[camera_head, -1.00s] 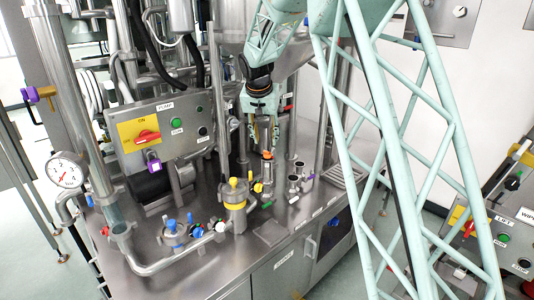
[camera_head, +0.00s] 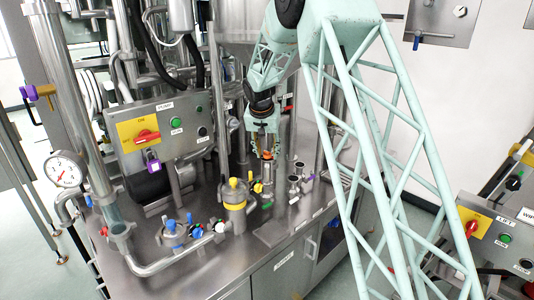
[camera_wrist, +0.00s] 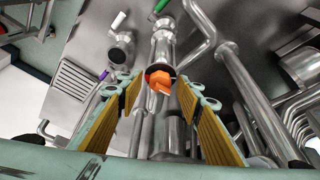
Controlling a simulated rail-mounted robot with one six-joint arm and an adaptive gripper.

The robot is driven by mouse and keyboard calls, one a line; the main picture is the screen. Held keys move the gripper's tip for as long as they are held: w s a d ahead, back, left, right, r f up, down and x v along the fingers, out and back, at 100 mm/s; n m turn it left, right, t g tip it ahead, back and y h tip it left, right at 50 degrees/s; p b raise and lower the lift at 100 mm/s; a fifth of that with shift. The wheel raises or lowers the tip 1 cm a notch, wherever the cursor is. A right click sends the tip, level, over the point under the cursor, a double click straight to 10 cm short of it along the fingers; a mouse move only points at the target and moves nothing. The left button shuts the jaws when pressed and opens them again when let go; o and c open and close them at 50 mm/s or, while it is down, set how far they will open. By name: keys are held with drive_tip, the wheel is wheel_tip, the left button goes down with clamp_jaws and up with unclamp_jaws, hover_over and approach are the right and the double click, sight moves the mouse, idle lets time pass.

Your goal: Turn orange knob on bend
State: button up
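The orange knob (camera_wrist: 160,80) shows in the wrist view on the end of a steel pipe, between my two fingers and a little beyond the gap's middle. In the head view the orange knob (camera_head: 267,155) is a small orange spot at the lower end of my gripper, partly hidden by it. My gripper (camera_wrist: 160,104) is open, its yellow-padded fingers spread on either side of the knob with gaps showing. It holds nothing. In the head view my gripper (camera_head: 262,146) points down over the bench. The bend below the knob is mostly hidden.
A yellow-topped steel canister (camera_head: 235,205) stands left of the knob. Small blue, red and white valves (camera_head: 172,228) are further left. A pump panel (camera_head: 160,128) and steel pipes (camera_head: 85,130) crowd the back left. Open steel stubs (camera_head: 294,185) stand to the right.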

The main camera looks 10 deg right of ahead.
drive_tip(key=shift+c, duration=0.7)
drive_tip(key=c, duration=0.7)
drive_tip(key=shift+d+r+n+y+p, duration=0.15)
drive_tip(key=shift+n+y+p, duration=0.25)
drive_tip(key=shift+n+p, duration=0.6)
drive_tip(key=shift+n+t+p, duration=0.3)
drive_tip(key=shift+n+p, duration=0.05)
drive_tip(key=shift+n, duration=0.25)
drive_tip(key=shift+y, duration=0.3)
drive_tip(key=shift+d+n+y+p, duration=0.15)
drive_tip(key=shift+n+y+p, duration=0.35)
drive_tip(key=shift+n, duration=1.1)
drive_tip(key=o, duration=0.8)
drive_tip(key=shift+o, duration=0.2)
